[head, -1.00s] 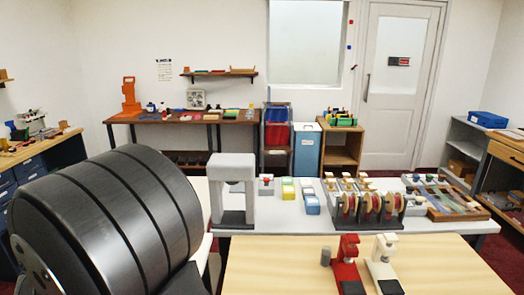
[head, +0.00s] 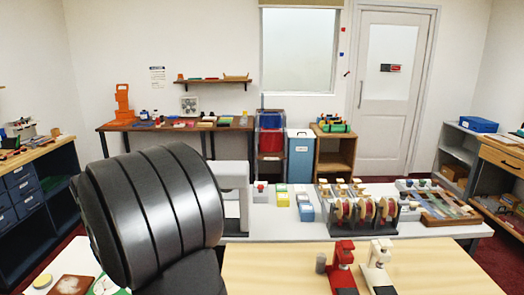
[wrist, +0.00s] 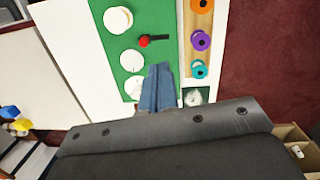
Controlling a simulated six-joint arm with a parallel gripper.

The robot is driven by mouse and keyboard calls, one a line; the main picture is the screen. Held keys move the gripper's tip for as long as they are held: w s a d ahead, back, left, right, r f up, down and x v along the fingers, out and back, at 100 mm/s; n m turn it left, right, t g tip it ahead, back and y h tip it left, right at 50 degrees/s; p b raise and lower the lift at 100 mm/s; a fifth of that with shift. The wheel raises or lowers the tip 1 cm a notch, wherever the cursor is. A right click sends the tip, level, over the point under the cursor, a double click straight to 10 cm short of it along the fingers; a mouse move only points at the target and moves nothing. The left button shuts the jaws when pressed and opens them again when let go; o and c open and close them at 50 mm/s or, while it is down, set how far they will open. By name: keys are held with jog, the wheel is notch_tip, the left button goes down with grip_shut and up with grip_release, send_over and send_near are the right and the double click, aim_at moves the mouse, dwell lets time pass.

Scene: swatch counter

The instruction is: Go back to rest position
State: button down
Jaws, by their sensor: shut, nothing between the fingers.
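My gripper (wrist: 158,88) shows in the wrist view as a blue-grey pair of fingers pressed together, shut and empty. It is above a white table (wrist: 77,35) that carries a green mat (wrist: 118,48). White discs and a small red-and-black item (wrist: 150,40) lie on the mat. In the head view my dark, ribbed arm fills the lower left, and the gripper itself is out of that view.
A wooden tray (wrist: 200,55) with orange, purple and teal rings lies beside the mat. In the head view a grey press-like frame (head: 236,172) stands right of my arm. Red and white stands (head: 343,265) are on the wooden table (head: 270,262).

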jog(key=shift+m+g+y, duration=0.5)
jog(key=shift+m, duration=0.3)
jog(key=shift+w+a+f, duration=0.1)
jog(key=shift+w+f, duration=0.1)
jog(key=shift+f, duration=0.45)
jog(key=shift+w+d+f, duration=0.1)
jog(key=shift+w+f, duration=0.15)
jog(key=shift+f, duration=0.45)
jog(key=shift+w+a+f, duration=0.1)
jog(key=shift+w+f, duration=0.1)
jog(key=shift+f, duration=0.45)
